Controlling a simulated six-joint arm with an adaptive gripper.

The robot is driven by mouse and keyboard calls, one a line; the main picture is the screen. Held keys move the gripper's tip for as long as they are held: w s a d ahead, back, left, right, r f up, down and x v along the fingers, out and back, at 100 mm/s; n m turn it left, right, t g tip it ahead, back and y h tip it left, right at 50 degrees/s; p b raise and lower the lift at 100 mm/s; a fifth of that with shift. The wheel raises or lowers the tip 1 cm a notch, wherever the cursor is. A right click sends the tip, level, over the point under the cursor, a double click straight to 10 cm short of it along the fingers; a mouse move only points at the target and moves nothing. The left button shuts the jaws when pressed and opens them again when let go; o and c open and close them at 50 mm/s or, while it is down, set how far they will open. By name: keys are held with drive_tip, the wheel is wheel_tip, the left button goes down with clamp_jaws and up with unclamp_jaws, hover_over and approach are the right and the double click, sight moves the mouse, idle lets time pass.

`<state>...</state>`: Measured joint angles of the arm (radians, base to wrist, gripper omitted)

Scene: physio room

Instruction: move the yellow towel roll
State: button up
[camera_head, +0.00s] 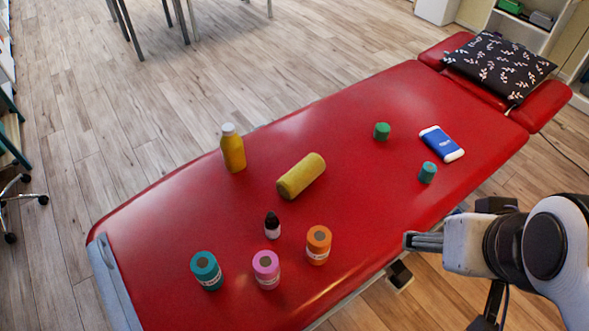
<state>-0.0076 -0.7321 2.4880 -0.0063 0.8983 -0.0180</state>
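The yellow towel roll (301,176) lies on its side near the middle of the red treatment table (360,115), slanting up to the right. Its near end faces the lower left. My gripper (408,241) is at the right, by the table's near edge, well apart from the roll and to its lower right. Its fingers point left and are seen edge-on, so I cannot tell if they are open or shut. No object shows at the fingertips.
A yellow bottle (232,148) stands left of the roll. A small dark bottle (272,226) and teal (207,270), pink (266,269) and orange (318,244) jars stand nearer. Green (382,131) and teal (428,172) rolls, a blue-white pack (441,144) and a pillow (498,66) lie right.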

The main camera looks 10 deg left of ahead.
drive_tip(key=w+a+n+g, duration=0.1)
drive_tip(key=w+a+n, duration=0.2)
drive_tip(key=w+n, duration=0.6)
drive_tip(key=n+g+h, duration=0.1)
drive_tip(key=n+h, duration=0.1)
drive_tip(key=n, duration=1.8)
hover_over(294, 175)
drive_tip(key=s, duration=0.2)
drive_tip(key=f, duration=2.7)
drive_tip(key=shift+a, duration=0.2)
drive_tip(key=shift+a+f+h, duration=0.3)
drive_tip(key=shift+a+f, duration=0.05)
drive_tip(key=shift+f, duration=0.1)
drive_tip(key=shift+w, duration=0.1)
drive_tip(key=shift+x, duration=3.85)
